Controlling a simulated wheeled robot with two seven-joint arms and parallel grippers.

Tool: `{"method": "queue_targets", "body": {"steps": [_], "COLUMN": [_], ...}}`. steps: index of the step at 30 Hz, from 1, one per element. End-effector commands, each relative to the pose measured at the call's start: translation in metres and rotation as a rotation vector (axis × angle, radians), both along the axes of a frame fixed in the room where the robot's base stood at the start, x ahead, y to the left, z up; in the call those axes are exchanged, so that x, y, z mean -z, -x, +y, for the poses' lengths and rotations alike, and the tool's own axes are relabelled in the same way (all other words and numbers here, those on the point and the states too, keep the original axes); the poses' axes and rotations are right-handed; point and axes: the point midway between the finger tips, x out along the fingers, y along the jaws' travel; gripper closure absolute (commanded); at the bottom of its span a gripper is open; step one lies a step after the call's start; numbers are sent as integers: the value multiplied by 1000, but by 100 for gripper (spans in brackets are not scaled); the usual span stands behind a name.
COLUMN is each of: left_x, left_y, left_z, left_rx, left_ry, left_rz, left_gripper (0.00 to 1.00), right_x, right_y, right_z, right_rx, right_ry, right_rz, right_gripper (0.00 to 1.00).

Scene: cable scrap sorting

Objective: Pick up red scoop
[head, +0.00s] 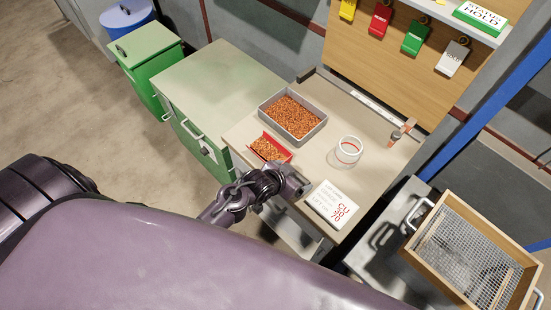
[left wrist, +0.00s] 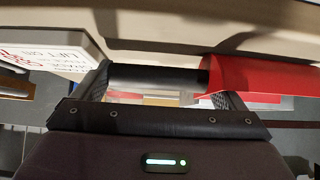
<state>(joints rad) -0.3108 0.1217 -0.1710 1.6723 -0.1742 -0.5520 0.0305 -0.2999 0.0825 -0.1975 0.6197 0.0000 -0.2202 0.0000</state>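The red scoop (head: 286,152) lies near the front edge of the bench and holds copper-coloured granules. Its red body also shows at the right in the left wrist view (left wrist: 240,75). A black bar that looks like its handle runs left from it, across the gap between my fingers. My left gripper (head: 262,183) is just in front of the scoop, by the bench edge. In the left wrist view its two fingers stand wide apart, so it is open. I cannot tell whether they touch the scoop. My right gripper is out of view.
A grey tray (head: 322,128) of granules stands behind the scoop. A clear jar (head: 347,152) with a red band is to the right. A wood-framed mesh sieve (head: 429,243) is at lower right. A green cabinet (head: 215,75) is at left.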

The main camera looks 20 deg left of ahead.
Motion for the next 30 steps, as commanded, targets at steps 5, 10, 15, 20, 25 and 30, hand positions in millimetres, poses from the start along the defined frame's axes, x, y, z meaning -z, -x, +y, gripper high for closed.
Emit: {"method": "queue_targets", "body": {"steps": [5, 10, 15, 20, 25, 30], "left_x": [0, -2, -2, -9, -32, -78], "left_y": [0, -1, -1, -1, -1, -2], "left_z": [0, 0, 0, 0, 0, 0], "left_rx": [0, 0, 0, 0, 1, 0], "left_ry": [0, 0, 0, 0, 0, 1], "left_rz": [1, -4, -4, -5, -8, -11], "left_gripper": [31, 45, 45, 45, 45, 45], "right_x": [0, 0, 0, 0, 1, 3], "right_y": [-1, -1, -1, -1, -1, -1], "right_z": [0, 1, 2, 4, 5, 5], "right_rx": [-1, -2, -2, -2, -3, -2], "right_ry": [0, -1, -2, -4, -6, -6], "right_rz": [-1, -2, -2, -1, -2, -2], "right_gripper": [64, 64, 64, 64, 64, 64]}}
